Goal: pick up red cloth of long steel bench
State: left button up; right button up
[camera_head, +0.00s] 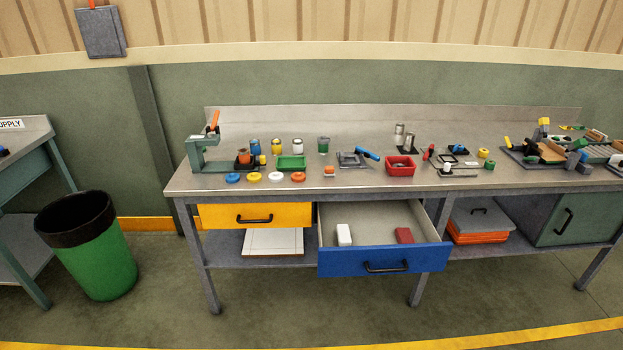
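The long steel bench (345,181) stands against the green wall. Its blue-fronted drawer (375,262) is pulled open. A small red folded-looking piece, which seems to be the red cloth (404,235), lies in the drawer's right part, close behind the blue front. A white block (344,234) lies apart from it at the left in the same drawer. Neither of my grippers is in view.
A yellow drawer (254,215) left of the open one is shut. A red tray (400,166), jars, coloured lids and tools crowd the bench top. A green bin (100,262) stands at the left. The floor in front is clear.

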aim_at(404, 236)
jog(key=i+l, duration=0.25)
jog(key=i, duration=0.25)
jog(key=i+l, duration=0.2)
jog(key=i, duration=0.3)
jog(key=i+l+z, duration=0.1)
jog(key=i+l, duration=0.15)
jog(key=i, duration=0.25)
jog(key=i+l, duration=0.2)
jog(key=i, duration=0.3)
